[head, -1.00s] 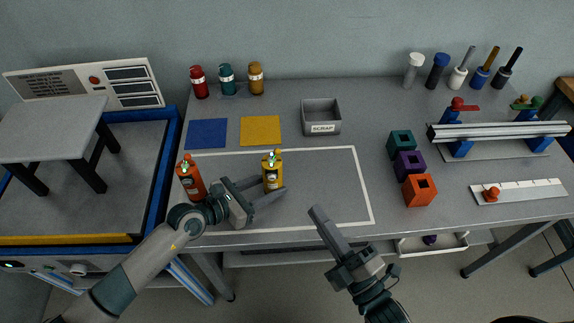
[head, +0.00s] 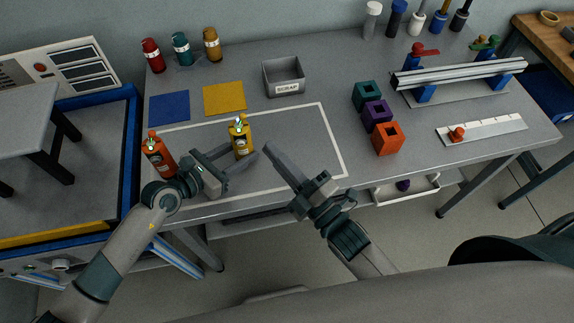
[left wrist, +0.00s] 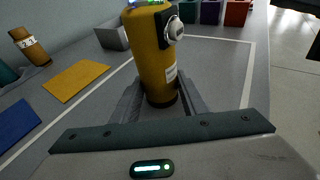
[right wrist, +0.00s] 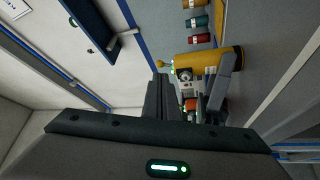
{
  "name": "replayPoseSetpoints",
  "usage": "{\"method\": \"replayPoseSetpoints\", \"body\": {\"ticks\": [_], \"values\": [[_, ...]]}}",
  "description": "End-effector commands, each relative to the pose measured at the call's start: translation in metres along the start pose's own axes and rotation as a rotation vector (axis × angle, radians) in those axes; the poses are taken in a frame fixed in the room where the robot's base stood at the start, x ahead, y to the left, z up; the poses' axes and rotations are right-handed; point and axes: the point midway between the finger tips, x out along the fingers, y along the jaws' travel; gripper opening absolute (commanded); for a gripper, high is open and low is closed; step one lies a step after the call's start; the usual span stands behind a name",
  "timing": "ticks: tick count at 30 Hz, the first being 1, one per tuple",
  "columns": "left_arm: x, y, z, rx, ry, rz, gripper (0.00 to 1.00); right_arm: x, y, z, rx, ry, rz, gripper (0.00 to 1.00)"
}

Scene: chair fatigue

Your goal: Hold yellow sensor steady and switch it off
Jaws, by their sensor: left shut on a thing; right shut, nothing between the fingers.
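The yellow sensor (head: 240,140) stands upright on the grey workbench (head: 215,207), inside the white outlined area, with a green light on top. It also shows in the left wrist view (left wrist: 152,62), with a round white dial on a black mount (left wrist: 174,30) on its side. My left gripper (head: 241,155) is shut on its lower body. My right gripper (head: 270,149) is shut and empty, its tips to the right of the sensor and apart from it. In the right wrist view the dial (right wrist: 185,75) shows just beyond the right fingertips (right wrist: 160,80).
An orange bottle-shaped sensor (head: 159,157) stands just left of my left gripper. Blue (head: 169,107) and yellow (head: 224,98) mats and a SCRAP bin (head: 283,79) lie behind. Coloured blocks (head: 388,139) stand to the right. The bench front edge runs below both grippers.

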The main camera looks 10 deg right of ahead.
Motion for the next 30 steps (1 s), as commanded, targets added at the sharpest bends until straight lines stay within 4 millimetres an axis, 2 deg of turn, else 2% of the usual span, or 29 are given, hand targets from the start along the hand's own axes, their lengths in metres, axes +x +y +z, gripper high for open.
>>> {"method": "replayPoseSetpoints", "body": {"ticks": [6, 12, 18, 30], "values": [[0.0, 0.0, 0.0, 0.0, 0.0, 0.0, 0.28, 0.039, 0.001, -0.001, 0.0, 0.002, 0.003, 0.0], [0.0, 0.0, 0.0, 0.0, 0.0, 0.0, 0.28, 0.064, 0.0, 0.0, -0.001, 0.0, 0.001, 0.0], [0.0, 0.0, 0.0, 0.0, 0.0, 0.0, 0.28, 0.074, 0.0, 0.0, 0.0, 0.0, 0.0, 0.0], [0.0, 0.0, 0.0, 0.0, 0.0, 0.0, 0.28, 0.075, 0.0, 0.0, -0.002, 0.0, -0.001, 0.0]]}}
